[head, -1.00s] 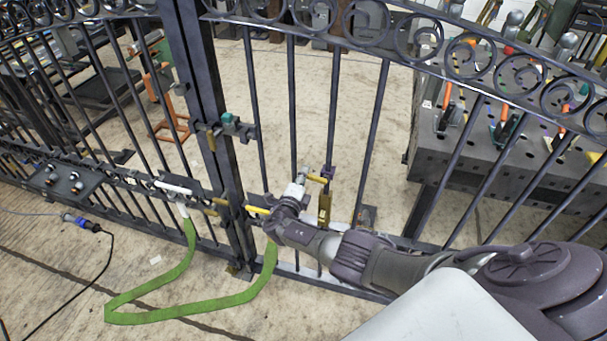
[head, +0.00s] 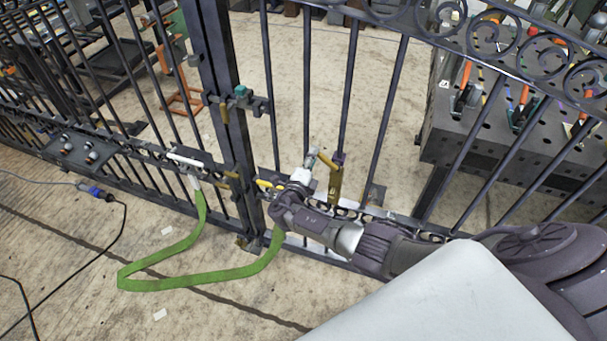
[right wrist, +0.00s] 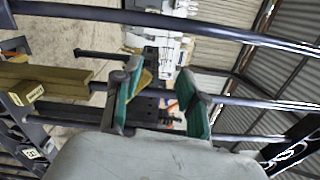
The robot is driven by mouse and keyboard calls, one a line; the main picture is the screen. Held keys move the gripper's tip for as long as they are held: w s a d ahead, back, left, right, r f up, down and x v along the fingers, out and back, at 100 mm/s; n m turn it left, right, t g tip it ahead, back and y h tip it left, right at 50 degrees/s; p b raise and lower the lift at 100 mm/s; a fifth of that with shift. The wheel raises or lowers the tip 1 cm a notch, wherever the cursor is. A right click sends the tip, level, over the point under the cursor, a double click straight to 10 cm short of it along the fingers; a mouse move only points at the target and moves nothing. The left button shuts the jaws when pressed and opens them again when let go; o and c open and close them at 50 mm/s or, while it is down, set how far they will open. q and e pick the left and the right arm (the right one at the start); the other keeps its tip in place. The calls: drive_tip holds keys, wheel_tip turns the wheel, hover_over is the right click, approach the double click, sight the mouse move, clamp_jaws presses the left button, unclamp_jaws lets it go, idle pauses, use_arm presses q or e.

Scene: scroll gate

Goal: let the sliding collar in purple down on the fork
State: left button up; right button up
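A dark purple collar (head: 339,158) is on an upright bar of the gate (head: 351,85), just above a brass upright piece (head: 335,186). I cannot tell clearly which part is the fork or whether the collar touches it. A short brass arm (head: 327,161) slopes beside the collar toward my right gripper (head: 313,157). In the right wrist view, the green-padded fingers of my right gripper (right wrist: 161,76) stand apart with a gap between them. A brass bar (right wrist: 58,74) reaches in from the left behind one finger; contact is unclear. My left gripper is not in view.
A green strap (head: 190,282) hangs in a loop in front of the gate. A teal-topped latch (head: 241,92) is on the gate post. A dark perforated table with tools (head: 455,130) stands behind the gate. A cable (head: 121,230) lies on the floor at left.

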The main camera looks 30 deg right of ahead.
drive_tip(key=v, duration=0.8)
drive_tip(key=shift+a, duration=0.25)
drive_tip(key=shift+s, duration=0.15)
